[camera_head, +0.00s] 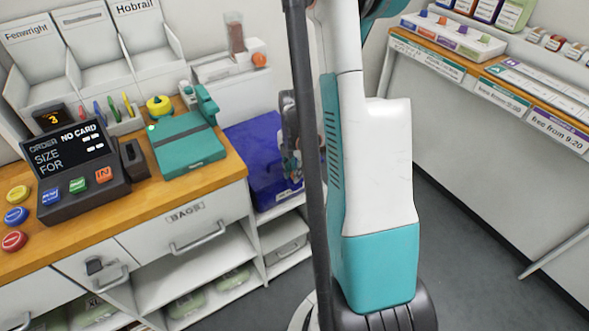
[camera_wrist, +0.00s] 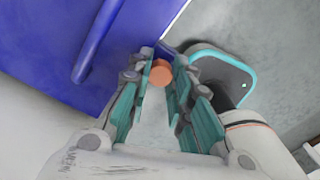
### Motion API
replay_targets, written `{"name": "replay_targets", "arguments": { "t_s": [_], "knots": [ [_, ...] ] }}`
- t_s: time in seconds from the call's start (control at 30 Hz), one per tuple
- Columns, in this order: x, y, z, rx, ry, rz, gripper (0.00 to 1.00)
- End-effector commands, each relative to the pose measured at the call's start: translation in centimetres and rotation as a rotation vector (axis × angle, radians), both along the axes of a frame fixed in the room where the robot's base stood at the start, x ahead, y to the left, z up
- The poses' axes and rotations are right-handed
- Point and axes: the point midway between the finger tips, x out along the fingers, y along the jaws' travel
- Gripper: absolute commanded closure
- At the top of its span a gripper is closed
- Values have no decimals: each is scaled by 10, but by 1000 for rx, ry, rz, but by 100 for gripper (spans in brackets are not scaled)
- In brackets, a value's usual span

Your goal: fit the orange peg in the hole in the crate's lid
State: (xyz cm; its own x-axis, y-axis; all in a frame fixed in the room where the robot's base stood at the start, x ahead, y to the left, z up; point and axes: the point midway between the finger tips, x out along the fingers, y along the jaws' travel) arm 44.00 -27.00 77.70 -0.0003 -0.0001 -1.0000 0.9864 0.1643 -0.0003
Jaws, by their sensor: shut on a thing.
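The orange peg (camera_wrist: 160,73) is between the fingertips of my gripper (camera_wrist: 158,82) in the wrist view, with its round end showing. My gripper is shut on it. The blue crate (camera_head: 262,150) stands on the low white unit right of the counter in the head view. Its blue surface, with a long raised bar, also fills the upper left of the wrist view (camera_wrist: 50,45). In the head view my gripper (camera_head: 293,172) is at the crate's right side, partly hidden by my dark column. I cannot make out the hole or whether the peg touches the crate.
A wooden-topped counter (camera_head: 130,215) with an order screen (camera_head: 75,150) and a teal box (camera_head: 188,145) stands to the left. A shelf with labelled goods (camera_head: 480,80) runs along the right. Grey floor (camera_head: 460,240) lies open between them.

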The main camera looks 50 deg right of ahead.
Motion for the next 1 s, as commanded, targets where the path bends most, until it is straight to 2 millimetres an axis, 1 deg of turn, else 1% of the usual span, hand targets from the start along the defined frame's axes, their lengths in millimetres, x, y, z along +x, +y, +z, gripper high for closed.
{"name": "replay_targets", "arguments": {
  "t_s": [0.27,0.73,0.77,0.8,0.83,0.87,1.0],
  "knots": [
    [0,0,-5,0,0,0,90],
    [0,0,-5,0,0,0,90],
    [0,0,-5,0,0,0,76],
    [0,0,-5,0,0,0,67],
    [0,0,-5,0,0,0,60],
    [0,0,-5,0,0,0,57],
    [0,0,-5,0,0,0,57]
  ]
}}
